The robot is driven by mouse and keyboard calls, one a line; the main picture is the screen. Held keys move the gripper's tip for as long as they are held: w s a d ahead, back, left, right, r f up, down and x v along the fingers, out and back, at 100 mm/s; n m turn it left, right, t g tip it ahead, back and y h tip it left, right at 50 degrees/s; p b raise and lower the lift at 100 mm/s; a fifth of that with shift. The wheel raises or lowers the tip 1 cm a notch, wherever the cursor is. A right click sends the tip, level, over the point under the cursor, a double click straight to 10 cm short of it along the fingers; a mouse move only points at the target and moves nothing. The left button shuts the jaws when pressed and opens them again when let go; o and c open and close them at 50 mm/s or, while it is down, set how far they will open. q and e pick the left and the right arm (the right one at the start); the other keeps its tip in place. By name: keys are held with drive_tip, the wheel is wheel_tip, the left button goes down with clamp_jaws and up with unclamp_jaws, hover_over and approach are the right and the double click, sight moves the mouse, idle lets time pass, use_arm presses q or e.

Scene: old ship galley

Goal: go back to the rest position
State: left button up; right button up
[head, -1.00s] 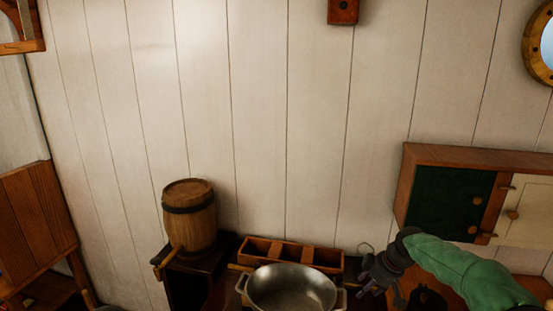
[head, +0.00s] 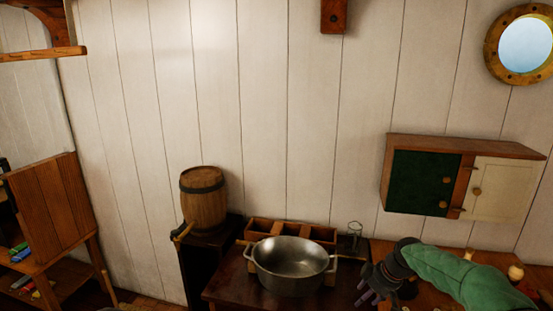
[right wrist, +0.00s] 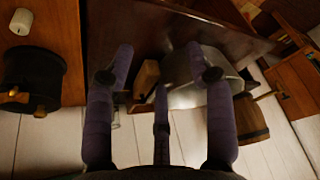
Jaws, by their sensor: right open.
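My right gripper (head: 368,291) is at the lower right of the head view, on its green-sleeved arm, just right of the metal pot (head: 290,265). In the right wrist view its purple fingers (right wrist: 160,65) are spread apart with nothing held between them. The pot shows behind the fingers there. My left gripper is not in the head view.
A dark table (head: 235,287) bears the pot, a wooden divided box (head: 290,232) and a glass jar (head: 354,236). A barrel (head: 203,200) stands to the left. A green-and-cream cabinet (head: 424,182) hangs on the wall at right. A wooden shelf unit (head: 48,205) is at far left.

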drive_tip(key=s+a+f+m+g, duration=0.1)
drive_tip(key=s+a+f+m, duration=0.35)
drive_tip(key=f, duration=0.85)
drive_tip(key=s+a+f+m+g, duration=0.1)
drive_tip(key=s+a+f, duration=0.6)
drive_tip(key=f, duration=0.5)
drive_tip(key=s+a+f+m, duration=0.1)
drive_tip(key=s+a+f, duration=0.1)
drive_tip(key=s, duration=0.5)
drive_tip(key=s+a+f+m, duration=0.1)
drive_tip(key=s+f+m, duration=0.1)
drive_tip(key=s+f, duration=0.2)
drive_tip(key=s+a+f+m+g, duration=0.1)
drive_tip(key=s+a+f+m, duration=0.1)
drive_tip(key=s, duration=0.8)
drive_tip(key=shift+s+a+f+y, duration=0.3)
drive_tip(key=shift+s+f+y, duration=0.05)
drive_tip(key=shift+f+y, duration=0.1)
